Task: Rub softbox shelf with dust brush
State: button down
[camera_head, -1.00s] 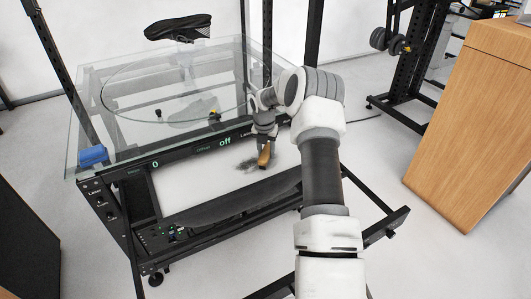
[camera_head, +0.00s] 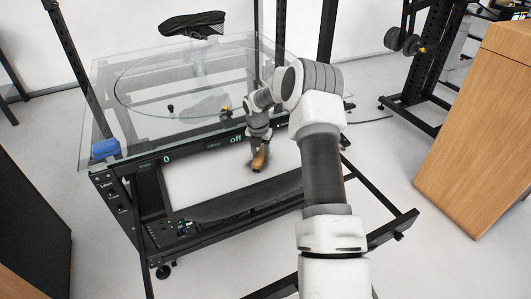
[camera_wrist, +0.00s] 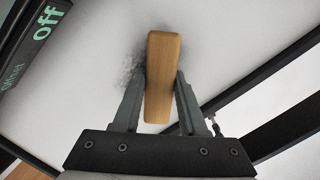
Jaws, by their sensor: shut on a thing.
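The dust brush (camera_head: 260,158) shows as a wooden block in my gripper (camera_head: 258,148), at the white softbox shelf (camera_head: 205,180) under the glass table. In the wrist view my gripper (camera_wrist: 160,105) is shut on the brush's wooden handle (camera_wrist: 161,75), with a finger on each side. The brush's bristles are hidden beneath the handle. A small grey dust smudge (camera_wrist: 128,68) lies on the shelf just left of the handle. I cannot tell whether the bristles touch the shelf.
A glass top (camera_head: 120,133) with a control strip reading "off" (camera_head: 236,139) overhangs the shelf. A black bar frames the shelf's front. A wooden cabinet (camera_head: 480,130) stands right.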

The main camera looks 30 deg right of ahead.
jog(key=shift+a+f, duration=0.1)
jog(key=shift+a, duration=3)
jog(key=shift+w, duration=0.55)
jog(key=shift+w+d+r+p, duration=0.15)
jog(key=shift+d+p, duration=0.55)
jog(key=shift+d, duration=3.8)
jog(key=shift+d+p, duration=0.3)
jog(key=shift+d, duration=1.3)
notch_tip(320, 180, up, 6)
jog(key=p, duration=0.3)
jog(key=shift+p, duration=0.35)
jog(key=shift+r, duration=0.1)
